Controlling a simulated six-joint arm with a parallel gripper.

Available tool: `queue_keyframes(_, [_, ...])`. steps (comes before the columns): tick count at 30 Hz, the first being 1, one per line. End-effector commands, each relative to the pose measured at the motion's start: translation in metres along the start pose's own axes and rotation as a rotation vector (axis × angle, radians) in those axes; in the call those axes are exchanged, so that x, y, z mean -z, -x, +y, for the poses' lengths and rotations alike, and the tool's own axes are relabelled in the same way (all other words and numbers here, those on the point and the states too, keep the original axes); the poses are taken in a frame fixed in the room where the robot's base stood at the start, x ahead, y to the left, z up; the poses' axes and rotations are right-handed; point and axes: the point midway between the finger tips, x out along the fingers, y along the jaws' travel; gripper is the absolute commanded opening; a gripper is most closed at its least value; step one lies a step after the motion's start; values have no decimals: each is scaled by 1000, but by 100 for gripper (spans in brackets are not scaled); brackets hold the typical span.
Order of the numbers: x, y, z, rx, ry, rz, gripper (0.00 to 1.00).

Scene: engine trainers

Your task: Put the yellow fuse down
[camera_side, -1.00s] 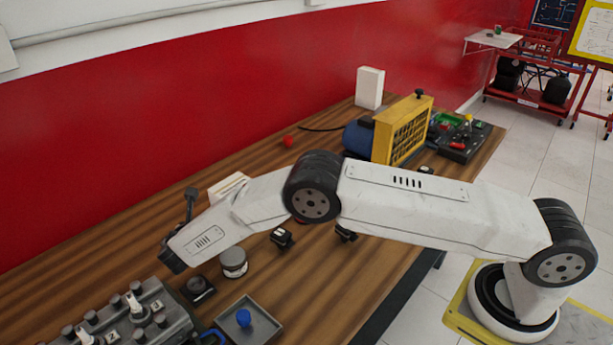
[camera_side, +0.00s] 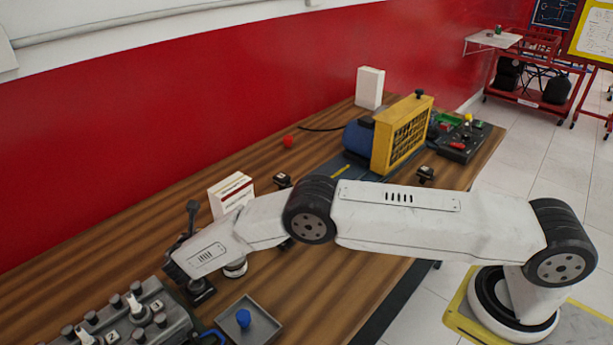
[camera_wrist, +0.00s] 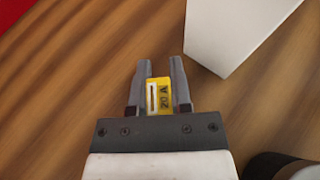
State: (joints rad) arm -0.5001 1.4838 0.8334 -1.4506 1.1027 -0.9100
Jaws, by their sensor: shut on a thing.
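The yellow fuse (camera_wrist: 160,97), marked "20 A", sits between the two grey fingers of my gripper (camera_wrist: 160,66) in the wrist view. My gripper is shut on it, over bare wood. In the side view the dark end of my gripper (camera_side: 174,268) is at the left end of my arm, above the bench close to the grey block with knobs. The fuse is hidden there behind my wrist. The gap between fuse and wood is hard to judge.
The wooden bench (camera_side: 300,290) carries a white box (camera_side: 231,193), a grey tray with a blue knob (camera_side: 243,318), a small jar (camera_side: 236,270) and a grey knobbed block (camera_side: 130,318). A white box side (camera_wrist: 235,35) stands close right of my fingers in the wrist view.

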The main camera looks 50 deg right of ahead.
Motion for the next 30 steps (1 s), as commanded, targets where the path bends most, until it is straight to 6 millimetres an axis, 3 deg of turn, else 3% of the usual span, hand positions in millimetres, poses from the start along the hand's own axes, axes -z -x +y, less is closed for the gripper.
queue_keyframes(5, [2, -1, 0, 0, 0, 0, 0])
queue_keyframes(6, [2, -1, 0, 0, 0, 0, 31])
queue_keyframes(9, [2, -1, 0, 0, 0, 0, 60])
queue_keyframes(23, [0, 0, 0, 0, 0, 0, 60])
queue_keyframes(30, [0, 20, 1, -2, 2, 0, 60])
